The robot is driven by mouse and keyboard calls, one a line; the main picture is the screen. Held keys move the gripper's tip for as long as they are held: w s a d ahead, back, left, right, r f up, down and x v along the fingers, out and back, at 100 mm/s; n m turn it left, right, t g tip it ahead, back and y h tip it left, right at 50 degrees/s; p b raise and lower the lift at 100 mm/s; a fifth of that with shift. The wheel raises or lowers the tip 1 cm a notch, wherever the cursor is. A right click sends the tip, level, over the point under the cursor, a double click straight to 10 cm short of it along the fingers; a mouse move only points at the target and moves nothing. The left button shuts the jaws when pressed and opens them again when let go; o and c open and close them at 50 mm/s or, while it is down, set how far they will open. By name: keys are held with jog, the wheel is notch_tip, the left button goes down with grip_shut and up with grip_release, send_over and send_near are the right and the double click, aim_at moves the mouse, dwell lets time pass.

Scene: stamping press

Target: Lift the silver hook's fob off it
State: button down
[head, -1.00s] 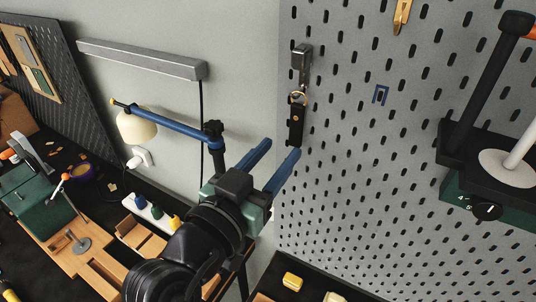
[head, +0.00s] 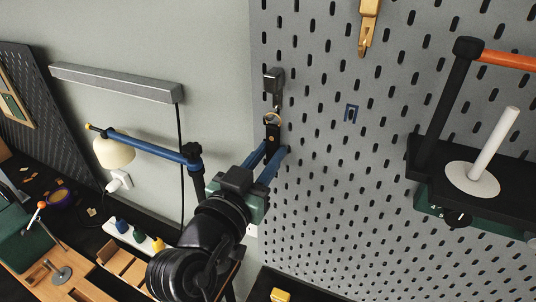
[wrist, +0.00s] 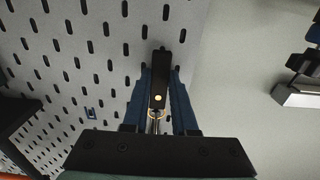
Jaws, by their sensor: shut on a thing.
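The silver hook (head: 274,82) is fixed near the left edge of the grey pegboard in the head view. The ring (wrist: 155,114) shows near the finger bases there. Whether the ring still touches the hook's tip is hard to tell.
A brass hook (head: 368,25) and a small blue hook (head: 351,113) are on the pegboard (head: 330,190). A black and green machine with an orange handle (head: 505,60) stands at the right. A blue lamp arm (head: 150,147) is close to the left of my arm.

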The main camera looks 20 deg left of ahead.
jog(key=shift+r, duration=0.15)
dwell(0.4)
jog(key=shift+s+a+r+p, duration=0.15)
jog(key=shift+s+r, duration=0.2)
jog(key=shift+s, duration=0.3)
jog(key=shift+s+d+r+p, duration=0.1)
jog(key=shift+s+r, duration=0.2)
jog(key=shift+s, duration=0.3)
jog(key=shift+s+a+r+p, duration=0.15)
jog(key=shift+s+r, duration=0.2)
jog(key=shift+s, duration=0.3)
jog(key=shift+d, duration=0.1)
jog(key=shift+s, duration=0.1)
jog(key=shift+s+r, duration=0.25)
jog(key=shift+s, duration=1)
jog(key=shift+s+r, duration=0.25)
jog(key=shift+s, duration=0.95)
